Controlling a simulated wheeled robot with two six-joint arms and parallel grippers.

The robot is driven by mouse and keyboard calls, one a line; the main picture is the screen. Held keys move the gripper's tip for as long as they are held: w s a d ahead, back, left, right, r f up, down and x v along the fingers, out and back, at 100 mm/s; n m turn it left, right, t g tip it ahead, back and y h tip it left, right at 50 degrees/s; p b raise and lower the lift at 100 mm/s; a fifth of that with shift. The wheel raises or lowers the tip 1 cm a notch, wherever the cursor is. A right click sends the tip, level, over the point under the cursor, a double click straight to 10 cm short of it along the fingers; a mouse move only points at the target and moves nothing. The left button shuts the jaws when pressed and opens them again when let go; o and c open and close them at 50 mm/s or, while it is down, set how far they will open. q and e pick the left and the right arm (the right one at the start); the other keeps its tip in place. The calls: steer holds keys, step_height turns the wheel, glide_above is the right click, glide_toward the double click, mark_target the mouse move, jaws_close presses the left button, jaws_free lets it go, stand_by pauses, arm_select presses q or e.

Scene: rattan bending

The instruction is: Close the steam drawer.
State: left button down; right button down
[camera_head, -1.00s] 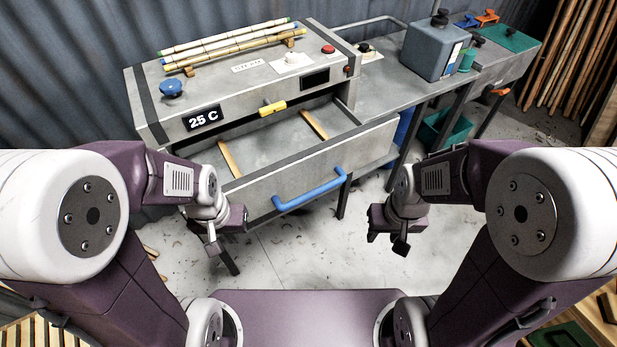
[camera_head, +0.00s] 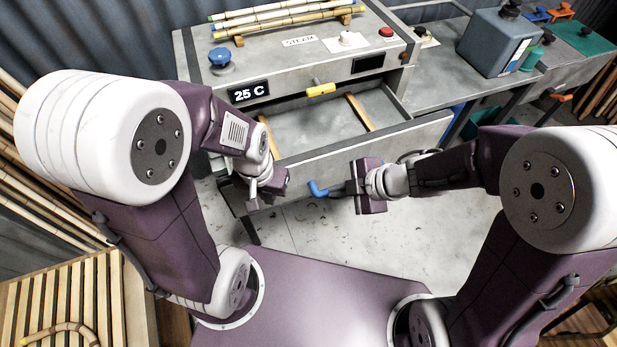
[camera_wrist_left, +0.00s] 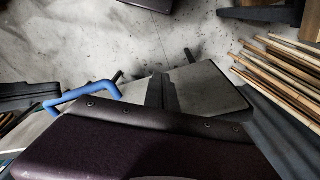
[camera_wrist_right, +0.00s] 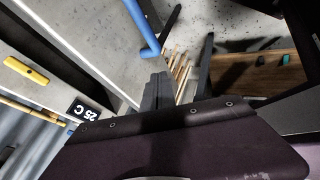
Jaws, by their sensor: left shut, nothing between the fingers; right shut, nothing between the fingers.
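The grey steam drawer (camera_head: 415,132) stands pulled out of the metal steam box (camera_head: 300,68), with its inside showing. Its blue handle (camera_head: 318,190) is partly hidden behind my right gripper (camera_head: 340,190). The right gripper is shut and empty in front of the drawer front. In the right wrist view the handle (camera_wrist_right: 142,28) runs close to the right fingertips (camera_wrist_right: 160,85); I cannot tell whether they touch. My left gripper (camera_head: 252,200) is shut and empty by the left part of the drawer front. In the left wrist view the handle (camera_wrist_left: 85,93) lies left of the left fingertips (camera_wrist_left: 162,85).
Bamboo poles (camera_head: 285,18) rest on top of the box. A yellow latch (camera_head: 321,90) sits above the drawer opening. A blue-grey tank (camera_head: 497,42) stands on the bench at right. A slatted wooden table (camera_head: 75,300) is at lower left.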

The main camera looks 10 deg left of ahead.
steer(key=b+x, duration=0.1)
steer(key=x, duration=0.3)
steer(key=w+a+r+b+x, duration=0.1)
steer(key=x, duration=0.3)
steer(key=b+x, duration=0.2)
steer(key=x, duration=0.2)
steer(key=shift+w+a+r, duration=0.2)
steer(key=shift+a, duration=0.25)
